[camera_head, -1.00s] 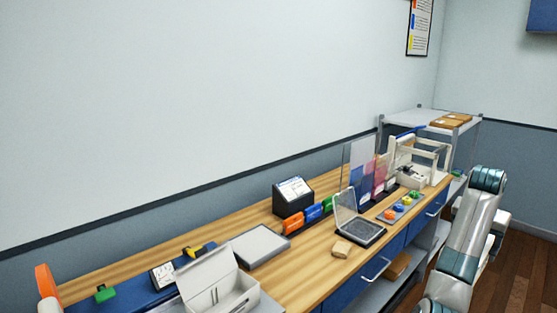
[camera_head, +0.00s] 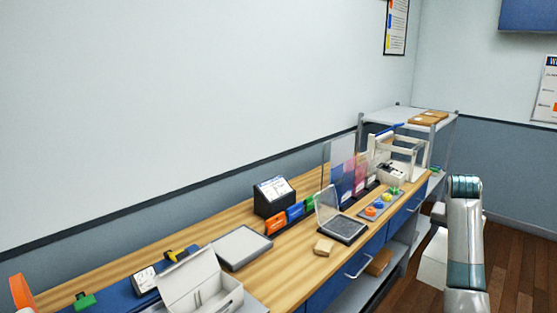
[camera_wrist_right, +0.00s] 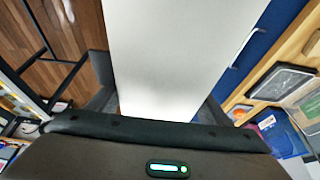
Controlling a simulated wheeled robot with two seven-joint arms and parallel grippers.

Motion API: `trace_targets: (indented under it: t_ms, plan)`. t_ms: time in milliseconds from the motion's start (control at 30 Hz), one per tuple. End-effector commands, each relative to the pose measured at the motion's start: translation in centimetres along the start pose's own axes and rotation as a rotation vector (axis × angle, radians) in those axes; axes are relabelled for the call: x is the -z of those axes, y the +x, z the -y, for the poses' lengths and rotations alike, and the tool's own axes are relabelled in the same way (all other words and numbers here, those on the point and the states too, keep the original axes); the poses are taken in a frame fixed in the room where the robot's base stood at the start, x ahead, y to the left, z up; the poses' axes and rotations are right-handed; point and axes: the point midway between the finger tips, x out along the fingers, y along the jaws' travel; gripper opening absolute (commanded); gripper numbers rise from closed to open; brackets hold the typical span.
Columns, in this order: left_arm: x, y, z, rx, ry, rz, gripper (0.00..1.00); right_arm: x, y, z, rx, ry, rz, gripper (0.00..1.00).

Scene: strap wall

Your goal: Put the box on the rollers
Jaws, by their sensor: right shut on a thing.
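A plain white box (camera_wrist_right: 180,50) fills the middle of the right wrist view, between the dark fingers of my right gripper (camera_wrist_right: 155,105). The gripper is shut on it. In the head view a white block (camera_head: 432,264), likely the same box, shows low beside my right arm, off the bench front and above the floor. My right gripper is hidden there behind the arm. My left gripper is not in view. I cannot make out any rollers in these frames.
A long wooden bench (camera_head: 290,290) with blue drawers carries an open white carton (camera_head: 200,285), a clear-lidded case (camera_head: 343,228) and clear upright panels. A grey rack (camera_head: 395,115) with brown packages stands at its far end. Wooden floor (camera_head: 510,265) at right is open.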

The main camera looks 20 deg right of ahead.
Motion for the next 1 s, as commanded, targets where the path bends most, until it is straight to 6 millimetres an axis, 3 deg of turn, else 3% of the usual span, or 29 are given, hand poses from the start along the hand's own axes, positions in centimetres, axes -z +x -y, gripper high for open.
trace_targets:
  t_ms: [267,500,800,1000]
  plan:
    - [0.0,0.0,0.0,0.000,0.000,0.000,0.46,-4.2,5.3,2.7,0.014,-0.058,0.002,0.48]
    - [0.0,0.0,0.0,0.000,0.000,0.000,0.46,-11.4,9.1,7.3,0.029,-0.086,0.001,0.48]
    - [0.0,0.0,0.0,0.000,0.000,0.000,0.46,-20.3,8.6,12.4,0.033,-0.078,-0.002,0.48]
    - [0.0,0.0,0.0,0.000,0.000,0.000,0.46,-23.8,7.1,14.1,0.030,-0.068,-0.001,0.48]
